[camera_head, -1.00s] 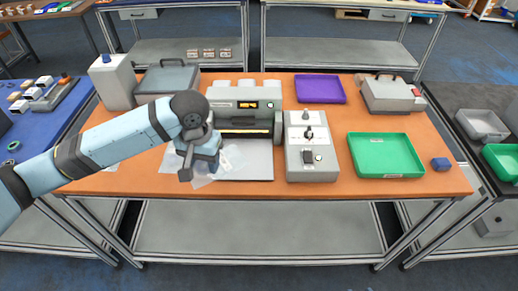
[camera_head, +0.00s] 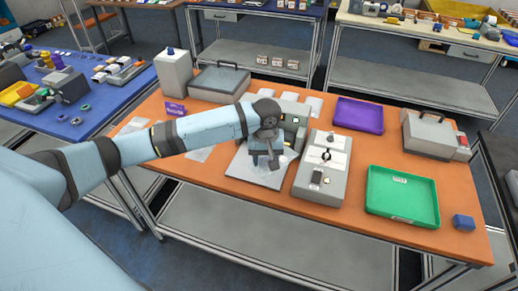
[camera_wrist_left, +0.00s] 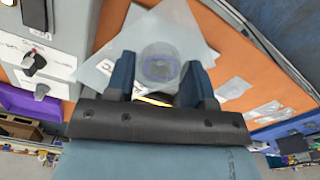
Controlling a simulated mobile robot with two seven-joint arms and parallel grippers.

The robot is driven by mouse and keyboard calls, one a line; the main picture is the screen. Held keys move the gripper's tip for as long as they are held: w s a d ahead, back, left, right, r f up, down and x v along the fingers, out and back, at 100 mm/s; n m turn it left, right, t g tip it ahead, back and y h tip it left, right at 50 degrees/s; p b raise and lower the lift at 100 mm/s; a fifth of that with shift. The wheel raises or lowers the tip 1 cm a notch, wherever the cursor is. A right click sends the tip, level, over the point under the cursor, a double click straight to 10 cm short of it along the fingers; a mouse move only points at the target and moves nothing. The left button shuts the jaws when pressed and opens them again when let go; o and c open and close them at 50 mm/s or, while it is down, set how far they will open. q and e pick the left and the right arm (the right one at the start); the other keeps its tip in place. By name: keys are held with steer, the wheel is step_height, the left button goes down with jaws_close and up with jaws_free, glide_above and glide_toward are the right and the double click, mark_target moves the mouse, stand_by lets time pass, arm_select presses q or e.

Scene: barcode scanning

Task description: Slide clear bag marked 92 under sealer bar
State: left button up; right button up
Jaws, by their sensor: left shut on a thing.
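A clear bag (camera_wrist_left: 182,28) with a pale round thing inside lies over the sealer's light plate in the left wrist view; I cannot read its number. My left gripper (camera_wrist_left: 160,80) is shut on this bag, with its two dark fingers on either side of the round thing. In the head view my left gripper (camera_head: 264,162) points down over the plate (camera_head: 243,172), just in front of the grey-green sealer (camera_head: 300,120). My arm hides much of the sealer and its bar, so I cannot tell how the bag lies relative to the bar. My right gripper is out of view.
A grey control box (camera_head: 322,165) stands right of the plate. Other clear bags (camera_head: 198,154) lie on the orange table to the left. Grey cases stand at the back.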

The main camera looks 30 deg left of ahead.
arm_select(q)
steer(key=w+a+f+n, duration=0.1)
steer(key=a, duration=0.1)
steer(key=w+a+f+n+p, duration=0.1)
steer(key=a+f+n, duration=0.1)
steer(key=w+a+f+n, duration=0.1)
steer(key=a+n, duration=0.1)
steer(key=shift+w+a+f, duration=0.3)
steer(key=shift+d+f+b, duration=0.1)
steer(key=shift+f+b, duration=0.5)
steer(key=shift+f, duration=0.05)
step_height(320, 180, down, 3)
steer(key=b, duration=0.3)
steer(key=shift+r+b, duration=0.2)
steer(key=shift+b, duration=0.15)
steer(key=shift+f+b, duration=0.7)
steer(key=shift+b, duration=0.3)
steer(key=shift+f+b, duration=0.6)
steer(key=shift+b, duration=0.3)
steer(key=shift+w+r+p, duration=0.2)
steer(key=shift+w+p, duration=0.15)
steer(key=shift+w, duration=0.1)
steer(key=shift+w+a+f, duration=0.1)
steer(key=shift+w+a, duration=0.15)
steer(key=shift+w, duration=0.55)
steer(key=shift+w+a+f, duration=0.1)
steer(key=shift+w+a, duration=0.1)
steer(key=shift+w, duration=0.55)
steer(key=shift+w+a, duration=0.25)
steer(key=shift+w, duration=0.7)
